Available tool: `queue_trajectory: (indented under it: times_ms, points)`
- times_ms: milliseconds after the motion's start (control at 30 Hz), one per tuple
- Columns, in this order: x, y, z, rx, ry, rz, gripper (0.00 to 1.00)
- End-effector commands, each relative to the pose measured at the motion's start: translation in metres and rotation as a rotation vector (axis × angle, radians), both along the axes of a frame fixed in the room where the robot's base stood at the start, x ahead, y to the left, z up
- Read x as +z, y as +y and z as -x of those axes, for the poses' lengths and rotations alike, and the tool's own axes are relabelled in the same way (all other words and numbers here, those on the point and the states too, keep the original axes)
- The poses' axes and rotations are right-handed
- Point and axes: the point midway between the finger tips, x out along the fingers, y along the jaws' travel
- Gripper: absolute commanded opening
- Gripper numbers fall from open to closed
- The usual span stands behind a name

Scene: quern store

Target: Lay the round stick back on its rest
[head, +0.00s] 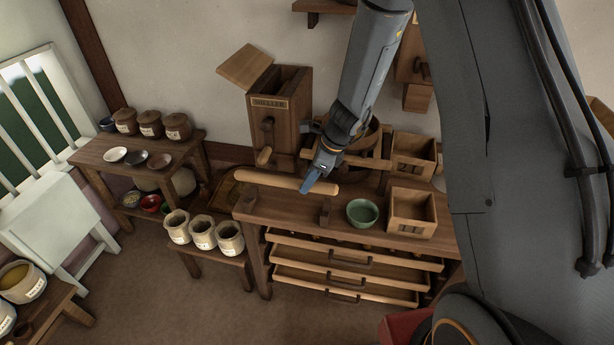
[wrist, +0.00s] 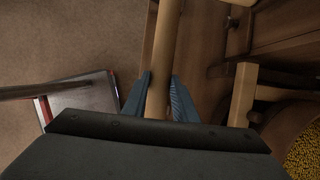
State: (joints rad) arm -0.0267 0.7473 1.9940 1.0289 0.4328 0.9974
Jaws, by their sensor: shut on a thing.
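The round stick (head: 275,181) is a pale wooden rod held roughly level above the front of the wooden bench. My gripper (head: 318,181) is shut on it near its right end, and the long part sticks out to the left. In the wrist view the stick (wrist: 163,60) runs between the two blue fingers of my gripper (wrist: 160,98). A small dark upright block (head: 324,211) stands on the bench below and right of the stick. Another dark block (head: 247,203) is at the bench's left end. They look like a pair of rest supports; the stick appears above them, but the gap is unclear.
A green bowl (head: 362,213) and a wooden box (head: 411,212) stand to the right on the bench (head: 285,207). The wooden sheller (head: 280,110) and pale rails (head: 365,161) are behind. Several drawers (head: 345,270) stand partly out below. Labelled pots (head: 203,232) stand at left.

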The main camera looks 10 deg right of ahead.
Motion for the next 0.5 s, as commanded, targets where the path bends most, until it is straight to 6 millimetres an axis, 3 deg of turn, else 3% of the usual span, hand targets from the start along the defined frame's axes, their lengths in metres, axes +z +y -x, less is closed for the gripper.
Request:
queue_trajectory:
  times_ms: [500]
  points:
    - [-0.039,0.001,-0.001,0.007,0.0,-0.001,0.0]
